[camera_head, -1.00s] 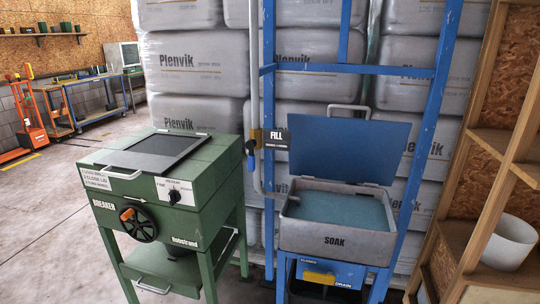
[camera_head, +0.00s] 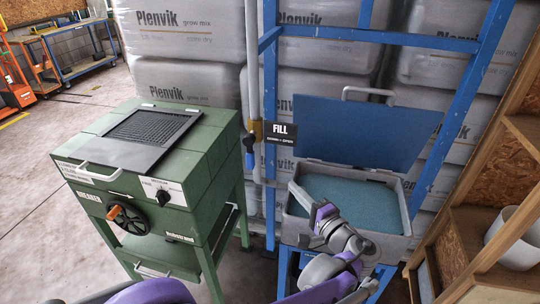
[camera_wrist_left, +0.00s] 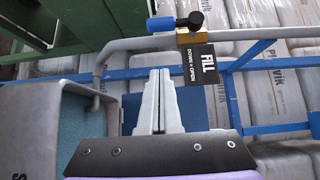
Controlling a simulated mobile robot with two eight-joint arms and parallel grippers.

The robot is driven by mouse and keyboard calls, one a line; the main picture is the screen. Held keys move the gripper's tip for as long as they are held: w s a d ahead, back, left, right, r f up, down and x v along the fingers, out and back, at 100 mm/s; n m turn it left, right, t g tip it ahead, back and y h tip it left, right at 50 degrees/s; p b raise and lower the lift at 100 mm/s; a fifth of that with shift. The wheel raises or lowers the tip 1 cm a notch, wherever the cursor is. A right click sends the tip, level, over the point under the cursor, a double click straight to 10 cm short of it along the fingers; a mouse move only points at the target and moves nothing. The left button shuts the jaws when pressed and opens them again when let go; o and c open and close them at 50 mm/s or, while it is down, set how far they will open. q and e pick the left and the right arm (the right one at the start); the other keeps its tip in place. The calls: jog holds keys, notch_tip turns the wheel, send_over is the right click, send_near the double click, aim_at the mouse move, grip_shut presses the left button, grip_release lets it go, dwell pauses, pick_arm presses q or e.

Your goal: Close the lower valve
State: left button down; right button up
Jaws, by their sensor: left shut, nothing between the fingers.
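My left gripper (camera_head: 294,187) is shut and empty, over the left side of the soak tray (camera_head: 408,222). In the left wrist view its fingers (camera_wrist_left: 160,73) are together, apart from the FILL sign (camera_wrist_left: 206,64) and valve. The FILL valve's blue handle (camera_head: 249,152) hangs down on the grey pipe; it also shows in the left wrist view (camera_wrist_left: 163,24). The sign there reads "DOWN = OPEN". My right gripper is not in view.
The soak tray's blue lid (camera_head: 360,125) stands open. A blue frame (camera_head: 270,100) rises behind it. The green breaker machine (camera_head: 150,180) stands left. A wooden shelf (camera_head: 480,235) with a white pot (camera_head: 512,240) is at right.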

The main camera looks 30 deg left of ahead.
pick_arm(q)
jog(key=shift+s+d+r, duration=0.1)
jog(key=shift+s+r, duration=0.05)
send_near(250, 152)
jog(key=w+a+f, duration=0.4)
jog(key=w, duration=0.1)
jog(key=shift+w+a+p, duration=0.1)
jog(key=shift+a+p, duration=0.2)
jog(key=shift+a, duration=0.05)
dwell(0.4)
jog(key=shift+a+f+t+b, duration=0.1)
jog(key=shift+a+t+b, duration=0.1)
jog(key=shift+t+b, duration=0.15)
